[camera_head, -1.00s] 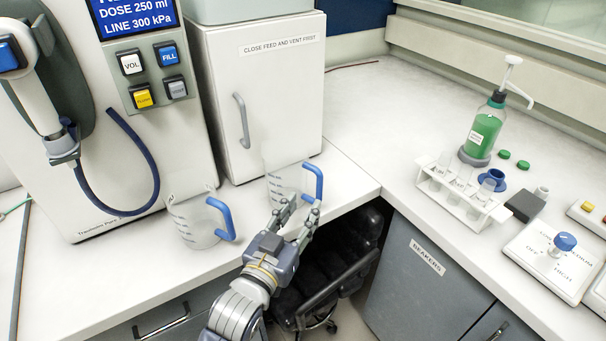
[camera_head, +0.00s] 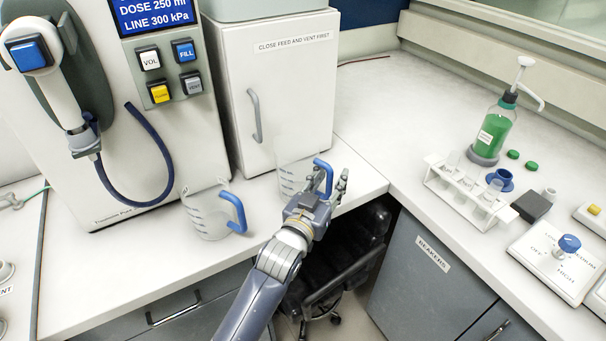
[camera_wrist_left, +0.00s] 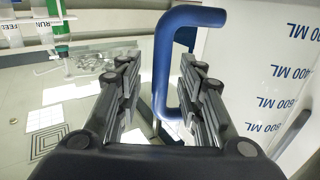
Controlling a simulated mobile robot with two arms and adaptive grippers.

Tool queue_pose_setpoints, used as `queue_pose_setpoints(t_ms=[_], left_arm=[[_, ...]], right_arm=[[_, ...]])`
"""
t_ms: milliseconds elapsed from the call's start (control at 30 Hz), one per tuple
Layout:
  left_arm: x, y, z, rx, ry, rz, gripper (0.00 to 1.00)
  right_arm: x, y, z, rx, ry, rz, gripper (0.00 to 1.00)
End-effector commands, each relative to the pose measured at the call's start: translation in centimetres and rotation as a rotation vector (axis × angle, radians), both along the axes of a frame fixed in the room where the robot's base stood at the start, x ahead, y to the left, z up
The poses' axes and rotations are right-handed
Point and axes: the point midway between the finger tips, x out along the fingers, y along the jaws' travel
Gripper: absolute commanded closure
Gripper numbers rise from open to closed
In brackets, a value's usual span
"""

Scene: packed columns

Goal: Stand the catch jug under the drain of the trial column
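Two clear graduated jugs with blue handles stand on the white bench in the head view. The nearer jug (camera_head: 207,216) is at the left, in front of the dosing machine. The other jug (camera_head: 290,178) stands in front of the white cabinet, and its graduated wall (camera_wrist_left: 262,75) fills the right of the left wrist view. My left gripper (camera_head: 335,186) is at this second jug's blue handle (camera_wrist_left: 165,60). Its fingers are apart, with the handle between them; I cannot tell whether they touch it. I cannot identify the trial column or its drain. My right gripper is not in view.
A white cabinet (camera_head: 280,90) stands behind the jugs. A tube rack (camera_head: 466,192), a green bottle (camera_head: 494,133) and a knob box (camera_head: 562,258) are on the right bench. A dark chair (camera_head: 345,255) is below the bench corner.

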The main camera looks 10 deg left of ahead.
Motion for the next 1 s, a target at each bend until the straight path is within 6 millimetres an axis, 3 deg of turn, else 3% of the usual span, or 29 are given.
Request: queue_pose_setpoints(t_ms=[67,100,233,667,1000], left_arm=[[0.0,0.0,0.0,0.000,0.000,0.000,0.65],[0.0,0.0,0.0,0.000,0.000,0.000,0.69],[0.0,0.0,0.0,0.000,0.000,0.000,0.99],[0.0,0.0,0.6,0.000,-0.004,0.000,1.00],[0.0,0.0,7.0,-0.003,-0.007,0.000,1.00]], right_arm=[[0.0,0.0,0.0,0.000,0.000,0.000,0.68],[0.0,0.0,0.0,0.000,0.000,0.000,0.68],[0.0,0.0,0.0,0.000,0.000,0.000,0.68],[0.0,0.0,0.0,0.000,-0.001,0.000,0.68],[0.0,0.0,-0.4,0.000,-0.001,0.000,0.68]])
